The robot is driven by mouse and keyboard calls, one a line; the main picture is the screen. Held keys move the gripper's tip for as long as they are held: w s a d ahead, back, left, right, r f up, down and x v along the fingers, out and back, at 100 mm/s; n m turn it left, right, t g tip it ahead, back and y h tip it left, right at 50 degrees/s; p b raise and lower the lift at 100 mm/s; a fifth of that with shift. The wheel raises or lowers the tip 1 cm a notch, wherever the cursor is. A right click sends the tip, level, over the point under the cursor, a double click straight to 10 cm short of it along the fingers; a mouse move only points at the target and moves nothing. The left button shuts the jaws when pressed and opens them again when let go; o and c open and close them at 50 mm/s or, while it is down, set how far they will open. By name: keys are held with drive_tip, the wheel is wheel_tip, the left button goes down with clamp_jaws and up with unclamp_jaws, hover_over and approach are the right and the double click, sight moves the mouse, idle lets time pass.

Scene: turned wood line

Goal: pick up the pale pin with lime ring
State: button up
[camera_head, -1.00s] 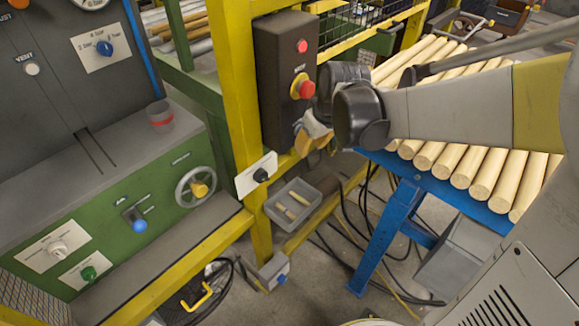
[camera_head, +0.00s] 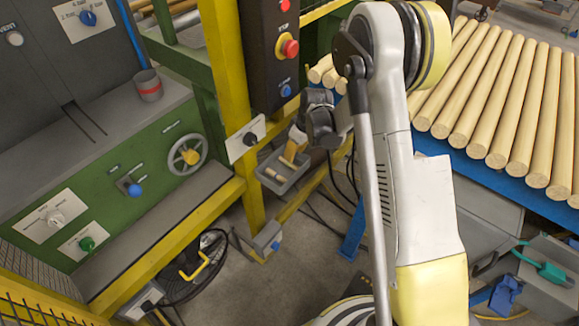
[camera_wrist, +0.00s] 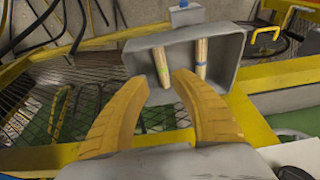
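The pale pin with lime ring (camera_wrist: 162,67) lies in a grey bin, at the left in the wrist view. A second pale pin with a blue ring (camera_wrist: 200,58) lies to its right. The bin also shows in the head view (camera_head: 265,181), where I cannot tell the ring colours. My gripper (camera_wrist: 160,79) is open and empty, its yellow fingers spread either side of the lime-ring pin's near end in the picture. Whether they reach down to the pin's level is unclear. In the head view my gripper (camera_head: 292,152) hangs over the bin and hides part of it.
The grey bin wall (camera_wrist: 235,45) surrounds the pins. A yellow post (camera_head: 230,90) and a black control box with a red button (camera_head: 289,48) stand close by. A blue rack of wooden rods (camera_head: 500,178) is at the right. Cables hang below the rack.

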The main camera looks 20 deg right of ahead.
sight(289, 164)
drive_tip(key=b+x, duration=0.3)
drive_tip(key=x, duration=0.3)
drive_tip(key=shift+s+a+f, duration=0.1)
drive_tip(key=shift+a+f, duration=0.05)
drive_tip(key=c, duration=0.6)
